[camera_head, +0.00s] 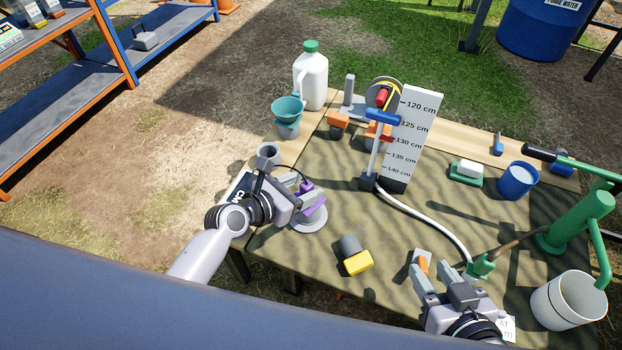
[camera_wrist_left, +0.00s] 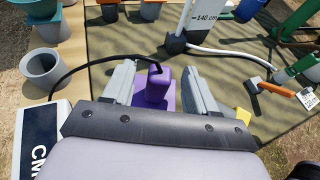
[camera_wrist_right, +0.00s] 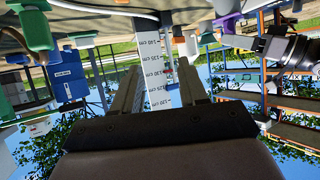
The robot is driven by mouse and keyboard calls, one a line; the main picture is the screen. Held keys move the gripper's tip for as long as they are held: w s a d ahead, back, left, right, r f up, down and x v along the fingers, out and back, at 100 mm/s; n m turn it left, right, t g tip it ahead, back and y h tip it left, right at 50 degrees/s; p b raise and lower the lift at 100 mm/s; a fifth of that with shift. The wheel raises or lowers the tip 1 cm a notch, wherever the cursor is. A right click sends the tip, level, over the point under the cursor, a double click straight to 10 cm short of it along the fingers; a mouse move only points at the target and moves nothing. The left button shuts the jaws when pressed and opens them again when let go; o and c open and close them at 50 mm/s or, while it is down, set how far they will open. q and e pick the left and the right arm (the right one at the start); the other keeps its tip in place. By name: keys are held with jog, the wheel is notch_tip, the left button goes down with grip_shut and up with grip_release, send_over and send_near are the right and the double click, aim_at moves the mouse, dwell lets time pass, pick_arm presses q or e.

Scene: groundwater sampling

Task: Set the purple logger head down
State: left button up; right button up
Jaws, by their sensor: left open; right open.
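The purple logger head (camera_head: 311,204) is at the left part of the table, at a round grey stand (camera_head: 309,221). In the left wrist view the purple logger head (camera_wrist_left: 157,88) stands between the two fingers, with a dark cable running from it to the left. My left gripper (camera_head: 306,187) is open around it; whether the fingers touch it I cannot tell. My right gripper (camera_head: 432,268) is open at the front of the table, beside an orange-and-grey tool (camera_head: 423,265). The right wrist view shows its fingers (camera_wrist_right: 160,85) apart with nothing between them.
A grey cup (camera_head: 267,154) and a meter box (camera_head: 238,188) are near the left gripper. A yellow-and-grey piece (camera_head: 356,261) lies between the arms. A white bucket (camera_head: 568,300), green pump (camera_head: 582,222) and blue cup (camera_head: 517,179) stand right. The depth board (camera_head: 415,130) stands behind.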

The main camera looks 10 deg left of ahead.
pick_arm(q)
jog(key=s+a+r+m+y+p, duration=0.1)
jog(key=s+m, duration=0.7)
jog(key=m, duration=0.8)
jog(key=s+a+r+m+y+p, duration=0.1)
jog(key=s+a+m, duration=0.3)
jog(key=s+m, duration=0.5)
jog(key=r+m+y, duration=0.1)
jog(key=m, duration=0.6)
jog(key=shift+s+a+y, duration=0.15)
jog(key=shift+a+y, duration=0.05)
jog(key=shift+y, duration=0.2)
pick_arm(e)
jog(key=shift+s+d+f+m+g+h, duration=0.2)
jog(key=shift+s+d+f, duration=0.15)
jog(key=shift+d, duration=0.2)
jog(key=shift+s+d+f+m+g+h, duration=0.1)
jog(key=shift+s+d+f+h, duration=0.15)
jog(key=shift+d, duration=0.25)
pick_arm(q)
jog(key=shift+r+p, duration=0.1)
jog(key=shift+p, duration=0.2)
